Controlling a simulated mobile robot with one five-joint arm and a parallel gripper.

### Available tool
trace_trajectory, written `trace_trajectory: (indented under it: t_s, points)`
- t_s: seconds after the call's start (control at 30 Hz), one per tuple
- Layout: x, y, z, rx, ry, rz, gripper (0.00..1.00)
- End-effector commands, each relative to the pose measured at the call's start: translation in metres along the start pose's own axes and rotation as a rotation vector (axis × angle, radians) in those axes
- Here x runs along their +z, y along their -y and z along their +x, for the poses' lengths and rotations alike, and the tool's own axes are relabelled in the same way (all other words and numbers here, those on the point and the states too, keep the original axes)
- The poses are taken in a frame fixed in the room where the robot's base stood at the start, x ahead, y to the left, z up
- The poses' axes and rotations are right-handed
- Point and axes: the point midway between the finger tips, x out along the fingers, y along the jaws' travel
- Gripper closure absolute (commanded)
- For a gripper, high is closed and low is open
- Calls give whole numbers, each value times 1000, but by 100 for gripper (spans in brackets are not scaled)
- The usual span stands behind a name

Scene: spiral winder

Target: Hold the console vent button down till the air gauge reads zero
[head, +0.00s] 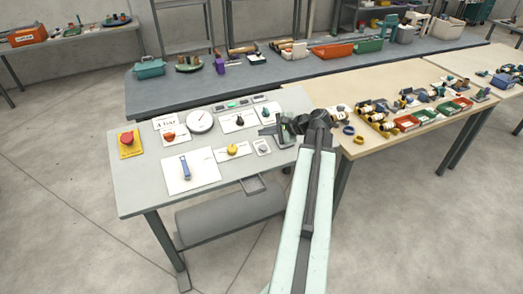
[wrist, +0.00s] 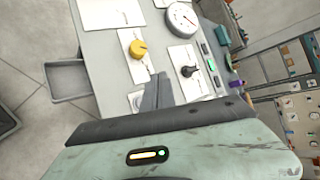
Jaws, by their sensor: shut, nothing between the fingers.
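The grey console (head: 140,190) carries a round white gauge (head: 201,121), which also shows in the wrist view (wrist: 182,19). Its reading is too small to tell. Several controls sit around it: a red button (head: 169,136), a yellow knob (head: 233,149), a black knob (head: 239,121) and a small round control on a pale plate (head: 262,147). The labels are too small to read, so I cannot tell which is the vent button. My gripper (head: 266,131) is shut and empty over the console's right part. In the wrist view its fingers (wrist: 158,92) partly hide a pale plate; contact cannot be told.
A red mushroom button on a yellow plate (head: 128,141) and a blue lever (head: 184,167) stand at the console's left. A wooden bench (head: 400,90) with trays and parts is at the right. A dark-topped bench (head: 300,70) runs behind. A grey tank (head: 230,215) lies beneath.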

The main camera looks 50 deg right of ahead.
Motion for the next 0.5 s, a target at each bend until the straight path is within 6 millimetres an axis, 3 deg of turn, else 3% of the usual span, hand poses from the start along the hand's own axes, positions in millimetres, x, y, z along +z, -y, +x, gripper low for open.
trace_trajectory:
  t_s: [0.13, 0.5]
  points:
    - [-14, 5, -15, -46, -12, 49, 100]
    - [-14, 4, -14, -46, -11, 48, 100]
